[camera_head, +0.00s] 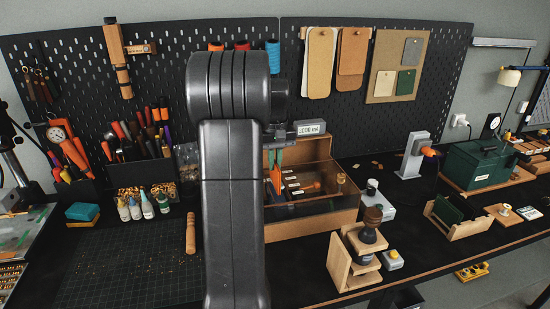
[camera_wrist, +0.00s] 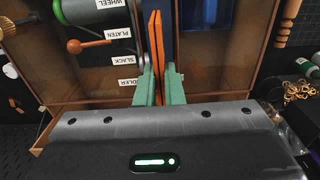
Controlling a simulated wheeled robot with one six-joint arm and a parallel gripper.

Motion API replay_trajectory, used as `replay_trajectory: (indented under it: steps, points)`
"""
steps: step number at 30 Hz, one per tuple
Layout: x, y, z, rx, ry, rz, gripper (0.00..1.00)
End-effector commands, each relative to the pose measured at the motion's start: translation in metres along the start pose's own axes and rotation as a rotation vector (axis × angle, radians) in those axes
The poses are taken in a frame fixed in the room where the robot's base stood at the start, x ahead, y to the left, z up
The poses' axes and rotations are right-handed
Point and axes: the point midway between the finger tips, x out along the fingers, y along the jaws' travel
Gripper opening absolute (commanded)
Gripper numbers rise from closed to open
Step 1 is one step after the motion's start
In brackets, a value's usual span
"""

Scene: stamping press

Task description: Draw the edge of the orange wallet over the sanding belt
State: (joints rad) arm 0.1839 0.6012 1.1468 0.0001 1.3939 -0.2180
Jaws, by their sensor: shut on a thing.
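In the wrist view, my gripper (camera_wrist: 160,88) has green fingers shut on the orange wallet (camera_wrist: 154,45), which stands on edge between them. In the head view the wallet (camera_head: 276,180) shows as a thin orange strip at the open-fronted wooden box, partly hidden by my arm. Labels reading WHEEL, PLATEN and SLACK (camera_wrist: 124,60), with a fourth partly covered, mark the sander beside the wallet. A grey roller with a green end (camera_wrist: 72,12) shows at upper left. I cannot clearly pick out the sanding belt, nor tell whether the wallet touches it.
The wooden box (camera_head: 310,222) with a clear top surrounds the work closely. A wooden stand with a dark knob (camera_head: 352,262) is at its front right. Glue bottles (camera_head: 135,207) and a cutting mat (camera_head: 125,270) lie left. A green machine (camera_head: 478,165) stands far right.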

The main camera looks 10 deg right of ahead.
Motion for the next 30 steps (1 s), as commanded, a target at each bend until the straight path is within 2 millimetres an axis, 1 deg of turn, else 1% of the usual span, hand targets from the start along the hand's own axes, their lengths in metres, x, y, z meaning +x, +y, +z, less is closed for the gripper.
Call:
replay_trajectory:
  steps: [1, 2, 8, 18, 30]
  points:
    - [0.0063, 0.0, 0.0001, 0.0, 0.0, 0.0, 0.0]
    - [0.0078, 0.0, 0.0001, 0.0, 0.0, 0.0, 0.0]
    - [0.0052, 0.0001, -0.0001, 0.0, 0.001, 0.0, 0.0]
    - [0.0112, 0.0, -0.0001, 0.0, 0.001, 0.0, 0.0]
    - [0.0115, 0.0, -0.0001, 0.0, 0.001, 0.0, 0.0]
